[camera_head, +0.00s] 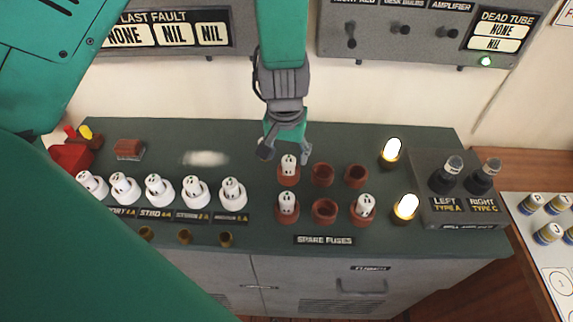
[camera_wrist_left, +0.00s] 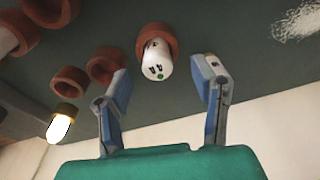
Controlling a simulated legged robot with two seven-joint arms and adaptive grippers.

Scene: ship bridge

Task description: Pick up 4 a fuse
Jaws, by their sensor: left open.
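My left gripper (camera_head: 285,152) hangs over the back-left spare-fuse socket with its two fingers apart. The white fuse (camera_head: 289,162) there stands upright in its red-brown socket (camera_head: 289,180). In the left wrist view the fuse (camera_wrist_left: 157,62) shows its top between the lines of the open fingers (camera_wrist_left: 162,88), just beyond their tips, with no visible contact. A second spare fuse (camera_head: 287,203) stands in the front-left socket, and a third spare fuse (camera_head: 364,203) in the front-right one. My right gripper is not in view.
Empty sockets stand at back middle (camera_head: 322,174), back right (camera_head: 356,175) and front middle (camera_head: 325,211). Several white fuses in white holders (camera_head: 160,190) line the left. Lit lamps (camera_head: 391,152) and a grey box with two dark holders (camera_head: 465,208) stand right.

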